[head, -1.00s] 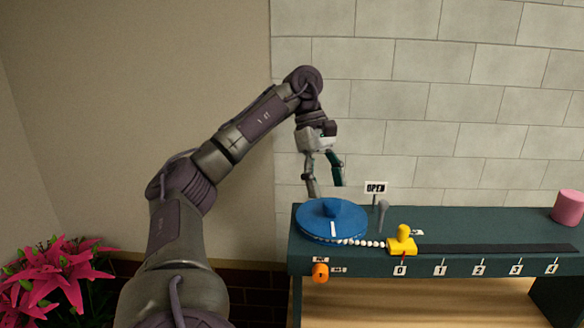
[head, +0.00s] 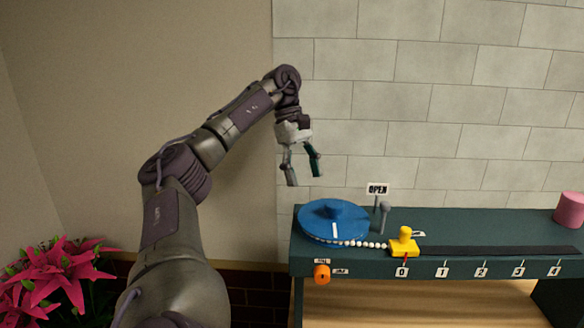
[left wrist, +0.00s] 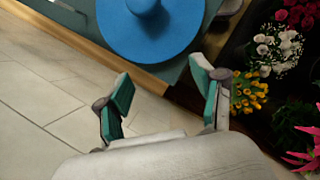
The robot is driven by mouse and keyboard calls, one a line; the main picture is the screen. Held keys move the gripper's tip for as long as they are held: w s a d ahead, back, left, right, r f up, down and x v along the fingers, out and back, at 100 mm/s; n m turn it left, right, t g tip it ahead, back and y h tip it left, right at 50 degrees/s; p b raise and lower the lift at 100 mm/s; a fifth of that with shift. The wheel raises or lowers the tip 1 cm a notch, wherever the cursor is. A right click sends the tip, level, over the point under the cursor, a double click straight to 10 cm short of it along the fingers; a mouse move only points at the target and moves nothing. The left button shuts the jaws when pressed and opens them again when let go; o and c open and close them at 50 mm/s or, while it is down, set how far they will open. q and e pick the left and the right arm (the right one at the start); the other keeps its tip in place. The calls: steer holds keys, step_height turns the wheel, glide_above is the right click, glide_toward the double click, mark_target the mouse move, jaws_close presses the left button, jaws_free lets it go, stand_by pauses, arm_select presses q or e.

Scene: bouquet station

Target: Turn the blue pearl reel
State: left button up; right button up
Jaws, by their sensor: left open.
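The blue pearl reel (head: 350,218) is a round blue disc with a raised hub and a white mark, lying flat on the left end of the dark green bench (head: 470,222). A string of white pearls (head: 365,244) runs from its front edge to a yellow slider (head: 404,243) by the 0 mark. My left gripper (head: 305,181) is open and empty, above and to the left of the reel, not touching it. In the left wrist view the reel (left wrist: 150,22) shows at the top, beyond the open fingers (left wrist: 166,95). My right gripper is not in view.
A grey lever (head: 383,215) stands behind the reel by an OPEN sign (head: 377,189). An orange knob (head: 321,274) is on the bench front. A pink cylinder (head: 570,209) stands at the right end. Pink flowers (head: 60,275) are at lower left.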

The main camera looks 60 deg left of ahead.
arm_select(q)
steer(key=shift+s+a, duration=0.25)
steer(key=shift+a, duration=0.75)
steer(key=shift+s+a, duration=0.25)
steer(key=shift+a, duration=0.7)
